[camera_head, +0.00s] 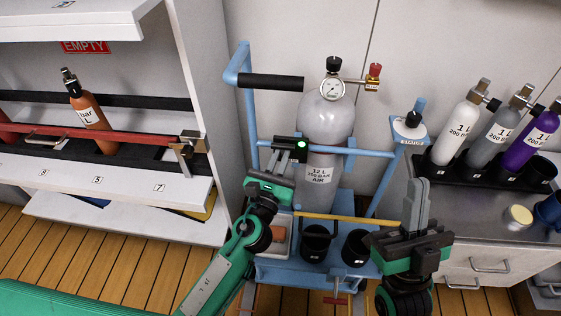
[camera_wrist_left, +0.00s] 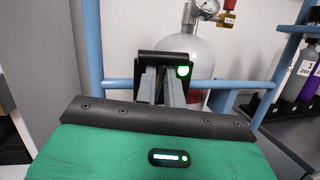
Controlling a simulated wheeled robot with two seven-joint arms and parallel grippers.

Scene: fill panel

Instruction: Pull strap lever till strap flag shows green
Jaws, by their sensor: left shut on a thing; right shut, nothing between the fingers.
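The strap lever (camera_head: 284,142) is a dark block on the blue cart frame, in front of the large grey cylinder (camera_head: 327,122). The round strap flag (camera_head: 303,144) at its right end shows bright green.
The blue cart (camera_head: 345,233) has black cup holders low at its front. A white shelf (camera_head: 120,190) with an orange bottle (camera_head: 88,108) stands left. A counter (camera_head: 480,185) with several small cylinders stands right. A status post (camera_head: 409,125) rises at the cart's right.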

